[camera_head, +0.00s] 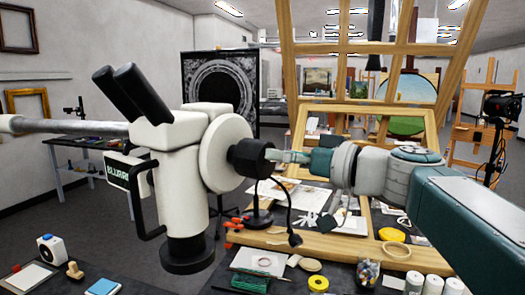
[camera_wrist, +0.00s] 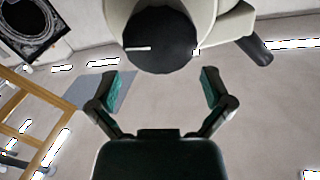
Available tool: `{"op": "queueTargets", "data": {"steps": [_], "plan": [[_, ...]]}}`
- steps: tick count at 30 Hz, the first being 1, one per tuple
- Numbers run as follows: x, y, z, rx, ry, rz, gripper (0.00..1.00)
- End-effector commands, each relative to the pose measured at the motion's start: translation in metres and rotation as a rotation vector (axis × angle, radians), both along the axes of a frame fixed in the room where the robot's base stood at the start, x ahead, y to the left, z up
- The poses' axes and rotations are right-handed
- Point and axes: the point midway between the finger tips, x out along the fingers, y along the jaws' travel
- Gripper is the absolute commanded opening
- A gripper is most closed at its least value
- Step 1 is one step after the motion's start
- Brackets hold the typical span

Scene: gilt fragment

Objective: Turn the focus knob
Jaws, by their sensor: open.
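A white microscope (camera_head: 185,150) with two black eyepieces stands at the left of the head view. Its black focus knob (camera_head: 249,158) sticks out to the right from a round white housing. In the wrist view the knob (camera_wrist: 160,45) is a black disc with a short white line left of its middle. My gripper (camera_head: 283,156) comes in from the right, level with the knob, its tips at the knob's outer face. In the wrist view my gripper (camera_wrist: 160,86) is open, its teal fingertips apart and just below the knob. I cannot tell whether a fingertip touches it.
A wooden easel frame (camera_head: 448,75) rises behind my arm. Below is a dark table with a yellow tape roll (camera_head: 318,284), a jar (camera_head: 368,272) and white rolls (camera_head: 414,281). A black gooseneck lamp (camera_head: 258,215) stands under the knob.

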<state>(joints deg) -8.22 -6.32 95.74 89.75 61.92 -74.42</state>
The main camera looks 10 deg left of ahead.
Motion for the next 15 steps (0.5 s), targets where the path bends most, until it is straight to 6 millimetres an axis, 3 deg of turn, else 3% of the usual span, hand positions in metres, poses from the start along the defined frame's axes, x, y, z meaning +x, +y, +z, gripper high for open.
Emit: {"op": "queueTargets", "data": {"steps": [7,15], "plan": [[0.014,0.039,0.000,-0.001,0.001,0.003,1.00],[0.018,0.050,0.000,-0.001,0.001,0.000,1.00]]}}
